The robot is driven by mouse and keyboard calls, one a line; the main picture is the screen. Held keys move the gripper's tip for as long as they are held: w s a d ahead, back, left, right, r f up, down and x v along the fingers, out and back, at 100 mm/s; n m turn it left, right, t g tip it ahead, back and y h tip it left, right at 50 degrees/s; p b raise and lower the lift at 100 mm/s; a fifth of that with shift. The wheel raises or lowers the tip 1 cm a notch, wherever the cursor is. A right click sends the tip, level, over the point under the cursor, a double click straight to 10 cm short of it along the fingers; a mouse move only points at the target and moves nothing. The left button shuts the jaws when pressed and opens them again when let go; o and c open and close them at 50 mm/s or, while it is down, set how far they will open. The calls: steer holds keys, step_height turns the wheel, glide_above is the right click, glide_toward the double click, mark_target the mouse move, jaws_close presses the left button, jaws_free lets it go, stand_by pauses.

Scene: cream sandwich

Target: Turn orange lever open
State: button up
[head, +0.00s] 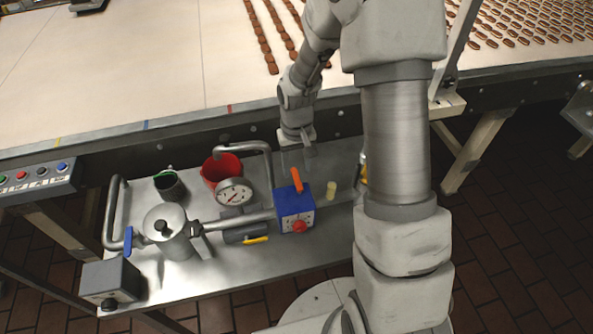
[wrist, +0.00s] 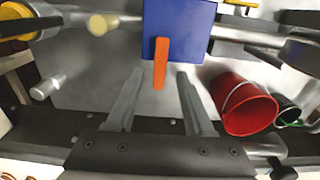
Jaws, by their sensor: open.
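The orange lever (head: 297,180) sticks up from the top of a blue box (head: 294,204) with a red knob on its front, on the metal table. In the wrist view the orange lever (wrist: 160,63) lies across the edge of the blue box (wrist: 178,28) and points toward me. My gripper (head: 297,160) is just behind and above the lever in the head view. In the wrist view my gripper (wrist: 158,72) is open, with one finger on each side of the lever's line. The lever's free end is near the fingertips, and I cannot tell whether they touch it.
A red bucket (head: 220,168) stands behind a round gauge (head: 235,191), left of the box. A metal pot (head: 171,229), a blue lever (head: 128,240), a yellow lever (head: 256,240) and pipes crowd the left. A small pale cylinder (head: 331,190) stands right of the box. The conveyor edge lies behind.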

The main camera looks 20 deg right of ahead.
mark_target(297, 180)
steer(key=shift+f, duration=1.2)
jaws_close()
